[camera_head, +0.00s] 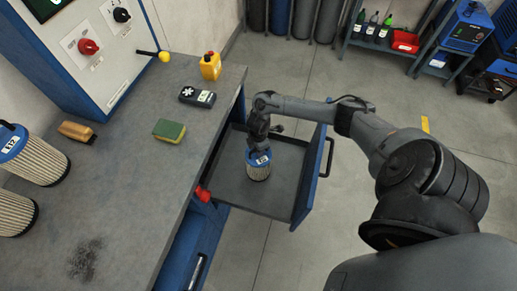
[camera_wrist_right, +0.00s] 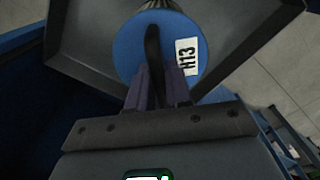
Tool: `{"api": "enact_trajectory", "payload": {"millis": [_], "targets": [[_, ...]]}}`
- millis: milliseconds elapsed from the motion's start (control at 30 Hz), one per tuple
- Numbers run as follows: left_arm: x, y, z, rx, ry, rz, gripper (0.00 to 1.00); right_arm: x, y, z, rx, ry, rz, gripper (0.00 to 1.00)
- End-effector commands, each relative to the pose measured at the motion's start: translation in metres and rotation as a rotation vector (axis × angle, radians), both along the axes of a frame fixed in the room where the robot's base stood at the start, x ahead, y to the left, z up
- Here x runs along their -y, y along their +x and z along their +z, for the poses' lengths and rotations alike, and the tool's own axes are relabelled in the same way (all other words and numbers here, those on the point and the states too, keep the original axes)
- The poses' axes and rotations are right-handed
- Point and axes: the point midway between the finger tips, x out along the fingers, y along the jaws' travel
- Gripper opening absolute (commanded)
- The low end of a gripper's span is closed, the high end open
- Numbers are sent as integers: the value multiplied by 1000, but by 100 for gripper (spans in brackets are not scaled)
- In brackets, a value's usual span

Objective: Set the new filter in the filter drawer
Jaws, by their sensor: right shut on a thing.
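A pleated filter (camera_head: 258,172) with a blue top is inside the open drawer (camera_head: 288,170), near the drawer's middle. It looks upright. My right gripper (camera_head: 259,147) reaches down into the drawer from above and is shut on the filter's dark strap handle. In the right wrist view the blue top (camera_wrist_right: 133,50) carries a white H13 label, and the right gripper's fingers (camera_wrist_right: 160,85) close around the handle. I cannot tell whether the filter's base touches the drawer floor. My left gripper is not in view.
A red object (camera_head: 203,194) sits at the drawer's near-left corner.

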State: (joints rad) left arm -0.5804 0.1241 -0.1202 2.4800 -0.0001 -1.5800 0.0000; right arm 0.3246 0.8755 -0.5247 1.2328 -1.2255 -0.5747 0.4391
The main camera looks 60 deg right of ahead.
Motion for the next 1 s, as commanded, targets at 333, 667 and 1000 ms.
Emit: {"api": "enact_trajectory", "payload": {"millis": [333, 667, 1000], "targets": [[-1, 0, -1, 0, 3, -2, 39, 0, 0, -2, -1, 1, 0, 45], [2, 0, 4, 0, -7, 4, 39, 0, 1, 9, 1, 0, 0, 45], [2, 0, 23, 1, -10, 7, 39, 0, 1, 66, 2, 0, 2, 45]]}}
